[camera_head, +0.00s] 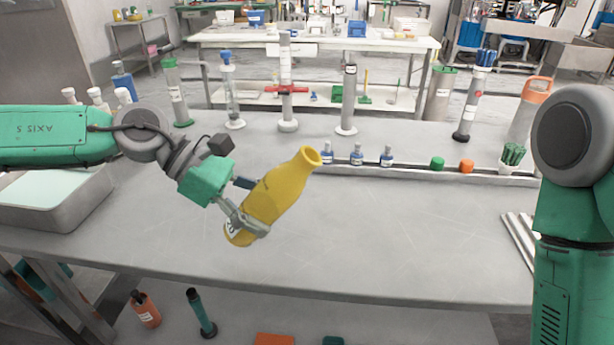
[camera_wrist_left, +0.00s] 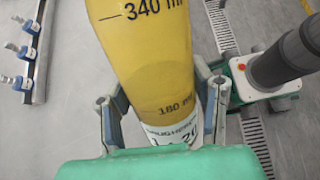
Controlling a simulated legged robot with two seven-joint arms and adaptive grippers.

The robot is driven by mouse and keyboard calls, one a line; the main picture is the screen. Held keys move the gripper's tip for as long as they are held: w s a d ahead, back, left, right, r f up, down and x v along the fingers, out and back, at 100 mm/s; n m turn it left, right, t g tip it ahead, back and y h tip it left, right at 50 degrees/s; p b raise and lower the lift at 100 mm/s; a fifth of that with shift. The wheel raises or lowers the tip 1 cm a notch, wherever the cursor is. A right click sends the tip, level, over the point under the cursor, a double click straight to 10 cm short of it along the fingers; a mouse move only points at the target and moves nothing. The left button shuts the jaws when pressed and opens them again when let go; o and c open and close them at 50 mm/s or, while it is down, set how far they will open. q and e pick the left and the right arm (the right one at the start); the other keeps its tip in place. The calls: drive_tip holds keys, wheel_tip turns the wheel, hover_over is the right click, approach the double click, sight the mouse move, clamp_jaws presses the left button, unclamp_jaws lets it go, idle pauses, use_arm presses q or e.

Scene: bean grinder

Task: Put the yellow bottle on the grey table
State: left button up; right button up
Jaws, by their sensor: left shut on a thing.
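The yellow bottle (camera_head: 277,195) is held in my left gripper (camera_head: 245,220) above the grey table (camera_head: 400,230). It is tilted, with its open mouth up and to the right. In the left wrist view the bottle (camera_wrist_left: 155,60) fills the middle, with volume marks and a white label on it. The left gripper's fingers (camera_wrist_left: 162,110) close on both its sides. I cannot tell from these views how high its base is above the table. On the right, part of my right arm shows, but its gripper is out of view.
A grey tray (camera_head: 60,215) sits at the left. The table's middle and front are clear.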

use_arm(q)
drive_tip(key=n+t, duration=0.1)
drive_tip(key=w+r+n+t+h, duration=0.1)
drive_tip(key=t, duration=0.1)
drive_tip(key=shift+w+a+n+h+b, duration=0.3)
drive_tip(key=shift+a+n+b, duration=0.1)
drive_tip(key=w+a+r+n+t+y+b, duration=0.1)
drive_tip(key=w+a+r+n+t+b, duration=0.3)
drive_tip(key=w+n+t, duration=0.6)
drive_tip(key=f+b, duration=0.1)
drive_tip(key=f, duration=0.2)
drive_tip(key=s+f+m+t+b, duration=0.1)
drive_tip(key=f, duration=0.2)
drive_tip(key=s+a+f+t+b, duration=0.1)
drive_tip(key=f, duration=0.3)
drive_tip(key=shift+f+y+b, duration=0.1)
drive_tip(key=shift+y+b, duration=0.2)
drive_tip(key=shift+b, duration=0.05)
drive_tip(key=shift+a+f, duration=0.1)
drive_tip(key=shift+f, duration=0.05)
drive_tip(key=shift+s+a, duration=0.1)
drive_tip(key=shift+a, duration=0.05)
drive_tip(key=o, duration=1.5)
drive_tip(key=shift+o, duration=0.2)
drive_tip(key=shift+d, duration=0.2)
use_arm(e)
wheel_tip(320, 180, down, 9)
drive_tip(key=shift+r, duration=0.15)
drive_tip(key=shift+d, duration=0.1)
